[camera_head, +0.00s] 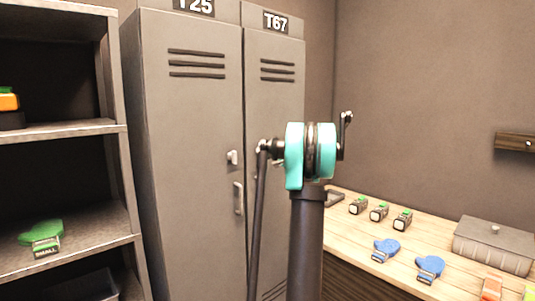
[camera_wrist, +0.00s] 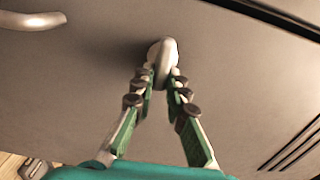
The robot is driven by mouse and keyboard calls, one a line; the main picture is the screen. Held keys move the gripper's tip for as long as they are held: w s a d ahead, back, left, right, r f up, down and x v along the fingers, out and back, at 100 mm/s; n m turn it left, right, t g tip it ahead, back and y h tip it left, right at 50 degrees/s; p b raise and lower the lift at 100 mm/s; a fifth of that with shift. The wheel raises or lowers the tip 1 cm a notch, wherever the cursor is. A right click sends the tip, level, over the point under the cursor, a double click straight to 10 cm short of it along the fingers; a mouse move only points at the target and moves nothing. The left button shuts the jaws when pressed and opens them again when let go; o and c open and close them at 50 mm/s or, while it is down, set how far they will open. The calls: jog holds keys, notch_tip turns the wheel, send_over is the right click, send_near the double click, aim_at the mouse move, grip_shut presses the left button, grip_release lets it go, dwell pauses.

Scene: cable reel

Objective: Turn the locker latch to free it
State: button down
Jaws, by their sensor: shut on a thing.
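In the wrist view a pale, rounded latch (camera_wrist: 163,58) stands out from a grey locker door. My gripper (camera_wrist: 163,78) has its green fingers converged on the latch, one on each side, shut on its lever. The lever runs lengthwise between the fingertips. The wooden tabletop at the lower left suggests this is the right locker, T67 (camera_head: 282,100). In the head view my arm covers the gripper and most of the latch area. The left locker, T25 (camera_head: 195,120), has its own latch (camera_head: 232,157) in plain view. Both doors look closed.
The door handle (camera_wrist: 32,21) is at the upper left in the wrist view, apart from my fingers. A wooden table (camera_head: 345,215) at the right holds blue mitts, small devices and a grey box (camera_head: 495,245). A shelf unit (camera_head: 115,130) stands left.

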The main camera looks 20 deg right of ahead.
dwell(0.5)
jog(key=c, duration=1.5)
grip_release()
jog(key=shift+c, duration=0.2)
jog(key=v, duration=1.2)
